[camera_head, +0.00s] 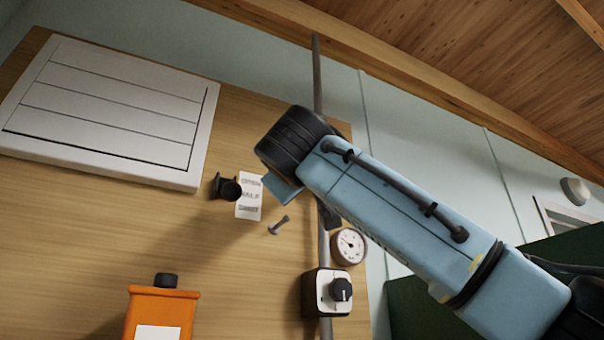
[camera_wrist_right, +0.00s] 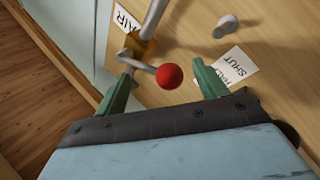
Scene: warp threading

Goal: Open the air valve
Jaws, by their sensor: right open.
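The air valve shows in the right wrist view as a brass body (camera_wrist_right: 139,46) on a grey pipe (camera_wrist_right: 154,17), with a grey lever ending in a red ball (camera_wrist_right: 169,76). The lever lies across the pipe's line. My right gripper (camera_wrist_right: 164,78) is open, its green fingers on either side of the ball and lever; contact cannot be told. A white card (camera_wrist_right: 232,68) reading "SHUT" and "HALF" is beside the right finger, and an "AIR" label (camera_wrist_right: 126,18) is by the pipe. In the head view my right arm hides the valve. My left gripper is not in view.
On the wooden panel (camera_head: 100,235) are a white slatted cover (camera_head: 110,110), a black holder (camera_head: 226,188), a small metal peg (camera_head: 278,225), a round gauge (camera_head: 349,246) and a box with a black knob (camera_head: 340,290). An orange box (camera_head: 160,312) stands at the lower left.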

